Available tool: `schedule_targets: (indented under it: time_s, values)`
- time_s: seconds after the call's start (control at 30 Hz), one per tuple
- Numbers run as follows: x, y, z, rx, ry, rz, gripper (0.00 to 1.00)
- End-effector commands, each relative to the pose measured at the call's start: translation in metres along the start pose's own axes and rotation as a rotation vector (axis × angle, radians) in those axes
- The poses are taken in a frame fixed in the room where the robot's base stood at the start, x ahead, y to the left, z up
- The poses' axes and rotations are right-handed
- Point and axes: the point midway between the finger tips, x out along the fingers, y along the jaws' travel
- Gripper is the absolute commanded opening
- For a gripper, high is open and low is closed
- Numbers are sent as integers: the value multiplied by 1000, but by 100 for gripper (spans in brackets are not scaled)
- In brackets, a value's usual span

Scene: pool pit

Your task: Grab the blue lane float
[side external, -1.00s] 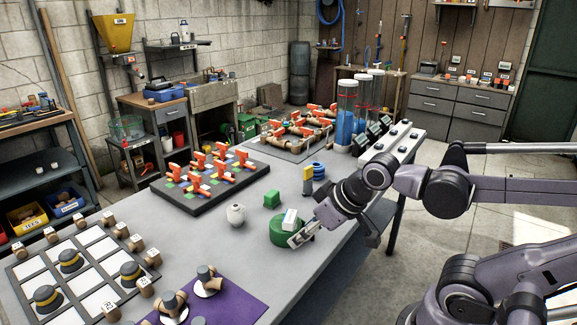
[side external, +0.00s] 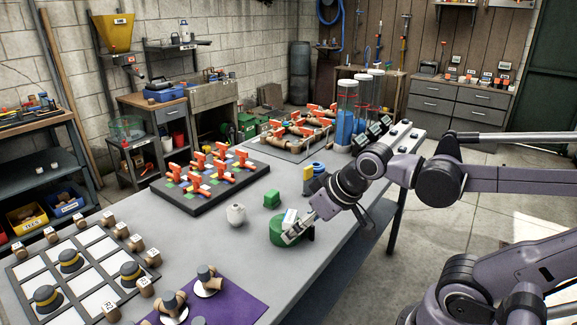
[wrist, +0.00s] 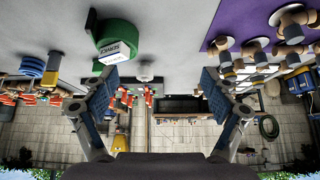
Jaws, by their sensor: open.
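The blue lane float (side external: 320,169) appears as a short stack of blue rings on the grey table, beside a small yellow piece. My arm partly covers it in the side external view. It also shows at the left of the wrist view (wrist: 32,66), outside the space between my fingers. My gripper (side external: 303,223) is open and empty, over or beside the green round block (side external: 291,232); I cannot tell whether they touch. In the wrist view the fingers of my gripper (wrist: 157,77) stand wide apart.
A label marked SERVICE (wrist: 118,50) is at the green round block. A dark board (side external: 210,182) with orange-handled valves lies beyond. A purple mat (side external: 232,295) with wooden pieces is nearer.

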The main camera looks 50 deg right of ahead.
Motion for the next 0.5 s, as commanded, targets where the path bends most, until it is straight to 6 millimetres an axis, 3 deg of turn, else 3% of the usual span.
schedule_targets:
  time_s: [0.27,0.5]
  values:
    - [-3,41,-78,241,-69,107,86]
    - [9,89,-140,472,-120,217,86]
